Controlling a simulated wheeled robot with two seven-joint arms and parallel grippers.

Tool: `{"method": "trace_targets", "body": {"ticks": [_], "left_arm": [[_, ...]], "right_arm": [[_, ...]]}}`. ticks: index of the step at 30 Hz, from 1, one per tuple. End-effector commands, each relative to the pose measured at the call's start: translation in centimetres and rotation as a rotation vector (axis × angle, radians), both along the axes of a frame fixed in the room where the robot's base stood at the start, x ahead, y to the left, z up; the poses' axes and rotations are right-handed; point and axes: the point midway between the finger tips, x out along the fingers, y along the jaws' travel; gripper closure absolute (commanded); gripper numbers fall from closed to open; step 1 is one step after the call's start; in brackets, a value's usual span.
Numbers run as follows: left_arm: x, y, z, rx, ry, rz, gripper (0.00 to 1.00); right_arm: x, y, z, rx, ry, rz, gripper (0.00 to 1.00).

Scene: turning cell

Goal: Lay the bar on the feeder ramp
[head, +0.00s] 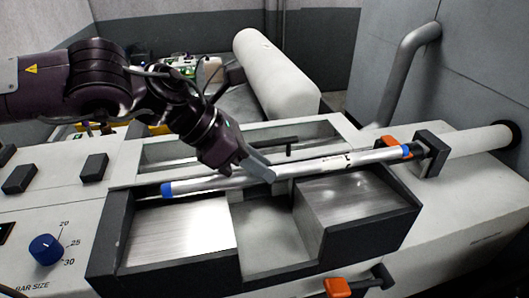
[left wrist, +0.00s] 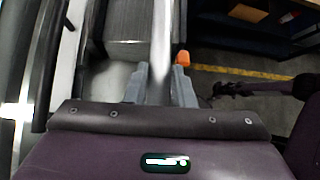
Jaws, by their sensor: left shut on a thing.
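The bar (head: 325,163) is a long silver rod with blue ends, and it lies slantwise across the picture. My left gripper (head: 262,171) is shut on it left of its middle. In the left wrist view the bar (left wrist: 162,35) runs away between the grey fingers of the left gripper (left wrist: 160,88). The feeder ramp (head: 180,230) has bright metal plates in a dark frame. The bar is over the ramp's back side; I cannot tell whether it touches. A dark arm, seemingly my right one, shows small in the left wrist view; its gripper is unclear.
A dark block with a white tube (head: 478,142) stands beyond the bar's right end. An orange-tipped lever (head: 338,288) is at the front. A blue bar-size knob (head: 45,248) is at left. A white cylinder (head: 270,70) and a grey bent pipe (head: 402,70) stand behind.

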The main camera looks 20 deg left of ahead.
Motion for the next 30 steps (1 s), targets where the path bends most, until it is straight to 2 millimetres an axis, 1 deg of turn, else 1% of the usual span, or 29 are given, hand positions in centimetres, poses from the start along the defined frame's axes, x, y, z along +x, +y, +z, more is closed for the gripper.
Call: {"method": "trace_targets", "body": {"ticks": [1, 3, 6, 8, 14, 17, 20, 21, 24, 30], "left_arm": [[0.1, 0.0, -0.2, -0.003, -0.003, -0.001, 1.0], [0.1, 0.0, -0.8, -0.003, -0.003, 0.0, 1.0], [0.0, 0.0, -1.7, -0.003, -0.003, 0.0, 1.0], [0.1, 0.0, -2.3, -0.003, -0.003, 0.001, 1.0], [0.1, 0.0, -4.5, -0.003, -0.003, 0.001, 1.0], [0.1, 0.0, -5.7, -0.004, -0.001, 0.0, 1.0], [0.1, 0.0, -6.8, -0.004, -0.003, 0.0, 1.0], [0.1, 0.0, -7.4, -0.003, -0.006, 0.0, 1.0], [0.1, 0.0, -8.2, -0.003, -0.006, 0.0, 1.0], [0.1, 0.0, -9.5, -0.003, -0.005, 0.0, 1.0]], "right_arm": [[-0.5, 0.0, -0.2, -0.001, 0.007, 0.0, 0.0], [-0.8, 0.0, -0.5, 0.0, 0.011, 0.0, 0.0], [-0.7, 0.0, -0.9, 0.0, 0.009, 0.001, 0.0], [-0.4, 0.0, -1.1, 0.0, 0.004, 0.001, 0.0], [1.7, 0.1, -1.8, 0.003, -0.027, 0.001, 0.0], [2.1, 0.1, -2.2, 0.003, -0.032, 0.001, 0.0], [1.9, 0.1, -2.6, 0.003, -0.029, 0.001, 0.0], [1.7, 0.1, -3.4, 0.003, -0.027, 0.001, 0.0], [1.1, 0.1, -4.7, 0.002, -0.019, 0.001, 0.0], [0.5, 0.0, -6.7, 0.001, -0.008, 0.001, 0.0]]}}
